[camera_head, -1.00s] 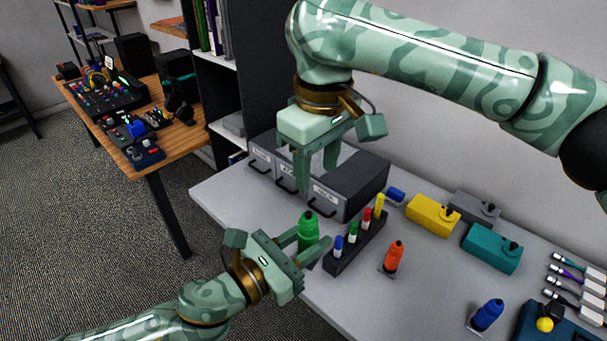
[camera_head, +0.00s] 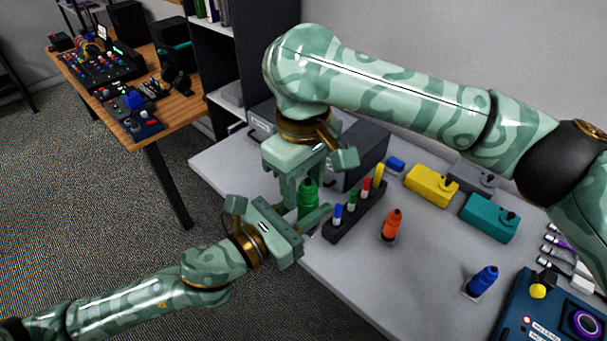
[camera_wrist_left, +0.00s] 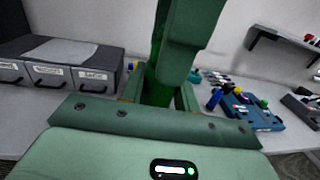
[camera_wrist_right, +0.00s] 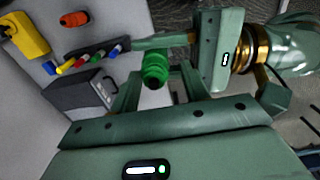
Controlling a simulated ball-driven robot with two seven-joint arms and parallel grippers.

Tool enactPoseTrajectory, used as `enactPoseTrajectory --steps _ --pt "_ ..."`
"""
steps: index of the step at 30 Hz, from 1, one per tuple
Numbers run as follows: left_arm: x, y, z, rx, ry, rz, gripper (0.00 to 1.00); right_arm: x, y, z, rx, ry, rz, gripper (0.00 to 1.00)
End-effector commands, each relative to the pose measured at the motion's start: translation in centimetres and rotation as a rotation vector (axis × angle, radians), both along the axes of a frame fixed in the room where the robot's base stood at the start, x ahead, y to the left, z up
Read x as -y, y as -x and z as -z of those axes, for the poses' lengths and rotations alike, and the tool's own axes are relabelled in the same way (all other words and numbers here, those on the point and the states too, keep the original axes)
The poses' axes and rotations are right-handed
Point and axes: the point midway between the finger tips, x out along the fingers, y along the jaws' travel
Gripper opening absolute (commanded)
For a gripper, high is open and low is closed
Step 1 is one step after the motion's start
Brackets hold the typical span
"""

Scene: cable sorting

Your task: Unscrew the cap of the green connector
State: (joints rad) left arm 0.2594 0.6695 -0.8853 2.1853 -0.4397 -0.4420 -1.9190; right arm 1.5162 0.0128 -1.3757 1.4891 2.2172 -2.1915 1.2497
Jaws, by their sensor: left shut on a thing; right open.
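My right gripper (camera_head: 297,192) points down close over the connector from above, fingers apart. In the right wrist view the connector (camera_wrist_right: 155,69) shows near and between the open fingers, cap toward the camera. I cannot tell whether the fingers touch the cap.
A dark rack (camera_head: 352,217) with several coloured pens stands just right of the connector. Orange (camera_head: 390,224) and blue (camera_head: 482,280) connectors stand farther right. A grey drawer unit (camera_head: 355,160) is behind. Yellow (camera_head: 432,185) and teal (camera_head: 490,217) boxes lie at the back right.

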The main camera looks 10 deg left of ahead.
Motion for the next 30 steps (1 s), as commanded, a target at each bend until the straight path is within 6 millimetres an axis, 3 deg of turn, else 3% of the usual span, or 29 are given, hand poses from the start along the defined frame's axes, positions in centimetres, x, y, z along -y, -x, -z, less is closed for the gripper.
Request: enactPoseTrajectory --steps 2,6,7,14,17,30 --pt "0.0 0.0 -0.05 0.001 0.001 0.0 0.0 0.0 0.0 -0.02 0.0 0.0 0.0 0.45" --pt "0.01 -0.01 -0.05 0.001 0.001 0.0 0.0 -0.03 0.03 -0.03 -0.001 -0.001 -0.001 0.07" --pt "0.0 -0.01 -0.05 0.001 0.001 0.0 0.0 -0.05 0.06 -0.03 -0.002 -0.001 -0.001 0.01" --pt "-0.01 -0.08 -0.05 0.001 0.0 -0.001 0.0 -0.19 0.33 -0.06 -0.006 -0.005 -0.09 0.0" --pt "-0.03 -0.1 -0.06 0.001 0.0 -0.002 0.0 -0.14 0.52 -0.09 -0.008 -0.005 -0.305 0.0" --pt "-0.29 -0.37 -0.02 0.002 -0.004 -0.011 0.0 0.71 0.91 -0.05 -0.013 -0.002 -1.684 0.0"
